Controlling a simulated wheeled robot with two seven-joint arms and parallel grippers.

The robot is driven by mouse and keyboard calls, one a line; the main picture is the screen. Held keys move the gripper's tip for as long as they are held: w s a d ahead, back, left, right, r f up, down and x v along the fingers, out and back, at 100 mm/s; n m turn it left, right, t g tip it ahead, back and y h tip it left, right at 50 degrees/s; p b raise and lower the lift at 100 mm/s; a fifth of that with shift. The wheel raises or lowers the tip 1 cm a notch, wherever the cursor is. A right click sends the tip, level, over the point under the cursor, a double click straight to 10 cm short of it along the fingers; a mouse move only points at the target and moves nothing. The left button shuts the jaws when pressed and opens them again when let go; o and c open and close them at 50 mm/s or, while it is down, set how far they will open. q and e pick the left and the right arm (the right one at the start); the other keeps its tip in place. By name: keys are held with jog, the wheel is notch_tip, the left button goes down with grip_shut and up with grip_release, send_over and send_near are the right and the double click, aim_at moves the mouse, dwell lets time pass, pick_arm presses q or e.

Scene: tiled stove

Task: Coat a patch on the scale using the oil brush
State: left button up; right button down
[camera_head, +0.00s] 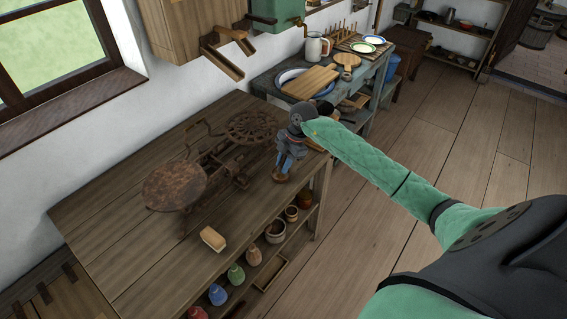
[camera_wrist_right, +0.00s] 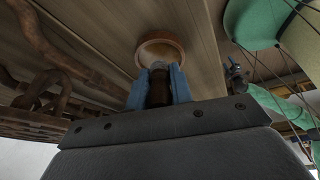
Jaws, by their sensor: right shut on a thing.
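The rusty scale stands on the wooden table (camera_head: 110,235), with a broad round plate (camera_head: 175,186) at the left and a spoked round part (camera_head: 252,126) at the back right. In the wrist view part of its rusty metalwork (camera_wrist_right: 45,45) shows at the left. My right gripper (camera_head: 283,172) points down near the table's right edge, right of the scale and apart from it. Its blue fingers (camera_wrist_right: 159,88) are shut on a dark, narrow thing, probably the oil brush's handle. A round brown dish (camera_wrist_right: 160,50) shows just beyond the fingertips; the brush's bristles cannot be made out.
A pale wooden block (camera_head: 213,239) lies at the table's front edge. A shelf below holds colored bottles (camera_head: 236,274) and small pots (camera_head: 275,231). A wall cabinet (camera_head: 195,25) hangs above the back. The table's left part is clear.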

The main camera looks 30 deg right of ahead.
jog(key=shift+f+b, duration=0.3)
jog(key=shift+f, duration=0.3)
dwell(1.1)
jog(key=shift+f, duration=0.1)
dwell(1.1)
jog(key=shift+r+p, duration=2.45)
jog(key=shift+r, duration=1.1)
